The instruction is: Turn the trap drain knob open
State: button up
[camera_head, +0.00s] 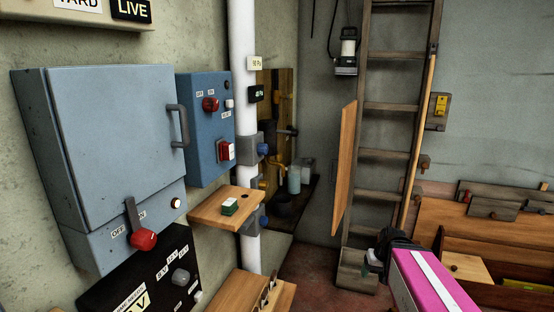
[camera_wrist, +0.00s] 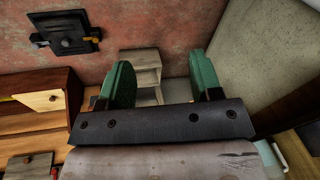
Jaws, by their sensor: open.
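A white vertical pipe (camera_head: 243,60) stands left of centre in the head view. It carries an upper blue knob (camera_head: 263,149) on a grey fitting and a lower blue knob (camera_head: 263,221) below the wooden shelf. No readable label marks either as the trap drain knob, so I cannot tell which it is. My gripper (camera_head: 374,262) is at the lower right of the head view, well apart from the pipe. In the wrist view my gripper (camera_wrist: 163,82) has its two green fingers spread wide with nothing between them. Neither blue knob shows there.
A grey cabinet (camera_head: 110,130) with a red lever and a blue switch box (camera_head: 203,130) are on the left wall. A wooden shelf (camera_head: 213,214) juts out before the pipe. A ladder (camera_head: 388,107) stands behind my arm. Red floor (camera_head: 310,268) between is clear.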

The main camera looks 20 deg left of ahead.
jog(key=w+a+r+n+t+y, duration=0.1)
jog(key=w+a+r+n+y, duration=0.2)
jog(key=w+a+r, duration=0.4)
jog(key=n+t+y, duration=0.3)
jog(key=n+y, duration=0.7)
jog(key=y, duration=0.2)
send_near(279, 158)
jog(key=x, duration=0.4)
jog(key=w+x, duration=0.1)
jog(key=x, duration=0.4)
jog(key=shift+w+f, duration=0.2)
jog(key=c, duration=0.9)
